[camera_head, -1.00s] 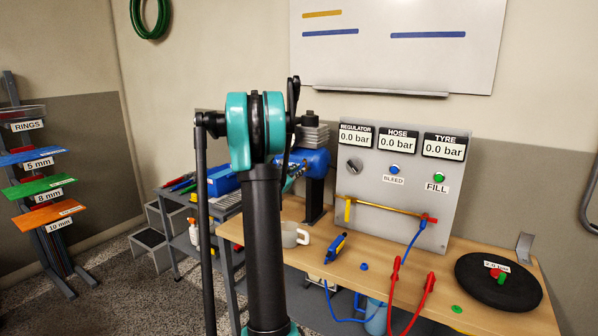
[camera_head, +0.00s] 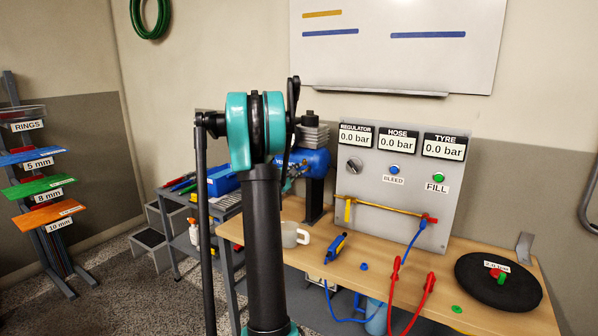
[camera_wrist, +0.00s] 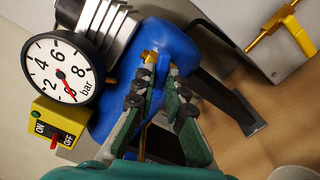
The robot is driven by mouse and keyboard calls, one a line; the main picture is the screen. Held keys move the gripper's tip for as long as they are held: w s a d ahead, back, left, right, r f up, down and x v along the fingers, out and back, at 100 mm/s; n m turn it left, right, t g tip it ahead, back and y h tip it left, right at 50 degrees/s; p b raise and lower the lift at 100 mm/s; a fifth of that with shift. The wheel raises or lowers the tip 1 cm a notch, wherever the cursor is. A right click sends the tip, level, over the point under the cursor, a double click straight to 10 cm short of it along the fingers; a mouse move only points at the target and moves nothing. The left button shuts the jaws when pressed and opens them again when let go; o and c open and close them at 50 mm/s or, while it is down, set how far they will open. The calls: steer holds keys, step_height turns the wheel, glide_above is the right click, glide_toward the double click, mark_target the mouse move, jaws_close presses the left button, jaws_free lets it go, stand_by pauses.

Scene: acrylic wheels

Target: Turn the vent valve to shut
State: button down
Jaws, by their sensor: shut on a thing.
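The blue compressor tank (camera_head: 314,160) stands at the back left of the bench, partly hidden by my arm in the head view. It fills the middle of the wrist view (camera_wrist: 113,75). A small brass valve (camera_wrist: 149,58) sits on the tank. My gripper (camera_wrist: 154,76) is at this valve, its two fingers closed in on the brass part from both sides. The fingertips cover part of it, so its exact angle is hard to tell. A round pressure gauge (camera_wrist: 62,68) marked in bar is beside it, with a red needle.
A yellow ON/OFF switch box (camera_wrist: 60,128) with a red lever is below the gauge. A grey panel (camera_head: 400,185) with a yellow-handled pipe (camera_head: 385,208) stands to the right. A mug (camera_head: 292,235), blue tool (camera_head: 335,247) and black tyre (camera_head: 485,290) lie on the bench.

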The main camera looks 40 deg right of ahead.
steer(key=shift+m, duration=0.4)
steer(key=m, duration=0.4)
steer(key=c, duration=1.4)
jaws_free()
steer(key=shift+c, duration=0.2)
steer(key=shift+a, duration=0.1)
steer(key=v, duration=0.7)
